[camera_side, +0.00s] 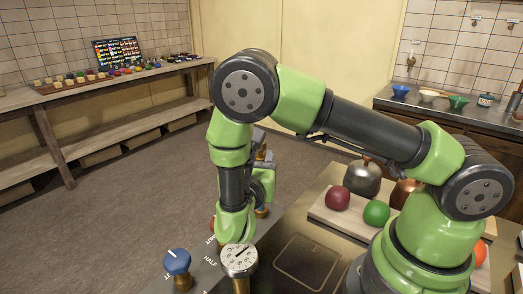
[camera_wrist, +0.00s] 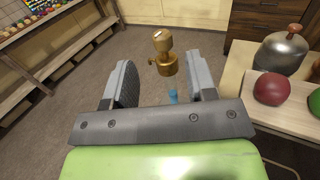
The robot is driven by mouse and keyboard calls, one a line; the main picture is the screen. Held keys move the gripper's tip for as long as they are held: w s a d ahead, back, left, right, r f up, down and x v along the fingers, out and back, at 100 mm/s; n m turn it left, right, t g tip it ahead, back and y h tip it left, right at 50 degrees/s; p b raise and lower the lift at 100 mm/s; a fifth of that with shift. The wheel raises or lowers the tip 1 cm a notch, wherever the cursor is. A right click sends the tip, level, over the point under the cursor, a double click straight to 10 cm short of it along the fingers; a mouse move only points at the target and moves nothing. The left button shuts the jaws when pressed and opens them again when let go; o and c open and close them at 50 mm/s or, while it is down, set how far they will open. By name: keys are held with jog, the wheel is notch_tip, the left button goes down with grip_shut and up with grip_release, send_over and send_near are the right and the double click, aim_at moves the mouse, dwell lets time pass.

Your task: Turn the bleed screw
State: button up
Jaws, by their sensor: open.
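In the wrist view a brass fitting (camera_wrist: 166,63) stands upright beyond my fingertips, with a knob-like top and a small stub on its left side. I cannot tell which part of it is the bleed screw. My gripper (camera_wrist: 161,68) is open and empty, one grey jaw on each side of the picture's middle. The fitting shows in the gap between the jaws, nearer the right one, and appears apart from both. In the side view my wrist hides most of the fitting and the jaws.
A blue knob (camera_side: 177,262) and a silver dial (camera_side: 239,261) stand on the panel near my wrist, with a red knob partly hidden behind it. Open floor lies left.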

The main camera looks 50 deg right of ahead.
jog(key=w+d+m+g+h, duration=0.1)
jog(key=w+d+m+g, duration=0.2)
jog(key=d, duration=0.5)
jog(key=shift+w+d+g+h, duration=0.35)
jog(key=shift+w+g, duration=0.15)
jog(key=shift+g, duration=0.5)
jog(key=shift+f, duration=0.1)
jog(key=shift+c, duration=0.5)
jog(key=c, duration=0.8)
jog(key=shift+w+a+n+t+y, duration=0.1)
jog(key=shift+n+t+y, duration=0.55)
jog(key=shift+t, duration=0.5)
jog(key=shift+w+n+t+y, duration=0.15)
jog(key=shift+n+t+y, duration=0.3)
jog(key=shift+n+t, duration=0.55)
jog(key=shift+w+a+n+t+y, duration=0.1)
jog(key=shift+n+t+y, duration=0.5)
jog(key=shift+t, duration=0.65)
jog(key=o, duration=0.9)
